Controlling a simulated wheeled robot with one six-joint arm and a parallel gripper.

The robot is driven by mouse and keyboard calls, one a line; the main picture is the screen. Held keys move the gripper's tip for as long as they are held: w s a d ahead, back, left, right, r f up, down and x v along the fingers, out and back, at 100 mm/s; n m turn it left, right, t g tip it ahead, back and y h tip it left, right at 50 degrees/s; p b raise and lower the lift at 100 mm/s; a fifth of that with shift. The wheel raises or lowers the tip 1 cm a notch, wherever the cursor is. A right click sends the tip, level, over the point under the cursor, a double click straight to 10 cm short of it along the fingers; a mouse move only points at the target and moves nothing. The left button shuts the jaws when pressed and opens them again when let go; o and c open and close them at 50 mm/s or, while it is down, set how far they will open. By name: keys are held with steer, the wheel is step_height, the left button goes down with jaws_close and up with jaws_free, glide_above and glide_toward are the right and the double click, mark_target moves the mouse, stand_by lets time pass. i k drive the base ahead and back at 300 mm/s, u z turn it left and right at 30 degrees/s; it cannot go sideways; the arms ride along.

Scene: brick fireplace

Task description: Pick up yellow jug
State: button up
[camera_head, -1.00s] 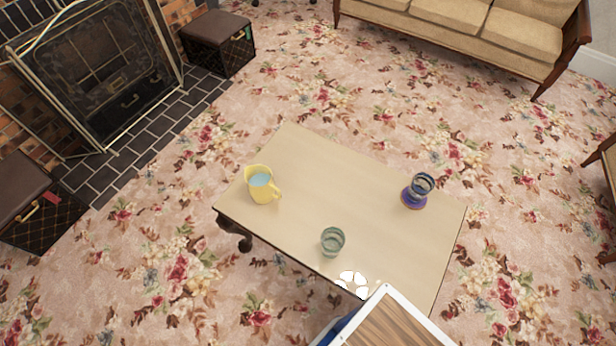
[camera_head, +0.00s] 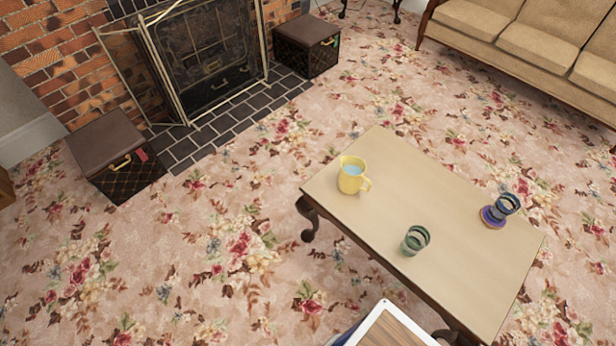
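The yellow jug (camera_head: 351,177) stands upright near the left end of the low wooden table (camera_head: 455,245). Its handle points right, and pale blue shows inside its open top. My gripper is not in view, so I cannot see whether it is open or shut. Nothing touches the jug. A part of my own body shows at the bottom edge, below the table's near side.
A green glass (camera_head: 413,241) stands near the table's front edge, and a blue-purple vase-like vessel (camera_head: 497,212) near its right end. Dark boxes (camera_head: 113,158) flank the fireplace (camera_head: 205,55). A sofa (camera_head: 535,45) is at the back right. The carpet left of the table is clear.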

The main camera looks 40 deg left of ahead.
mark_target(352, 177)
steer(key=u, duration=2.15)
steer(key=k, duration=0.75)
steer(key=z, duration=0.7)
steer(key=i, duration=0.95)
steer(key=u, duration=0.05)
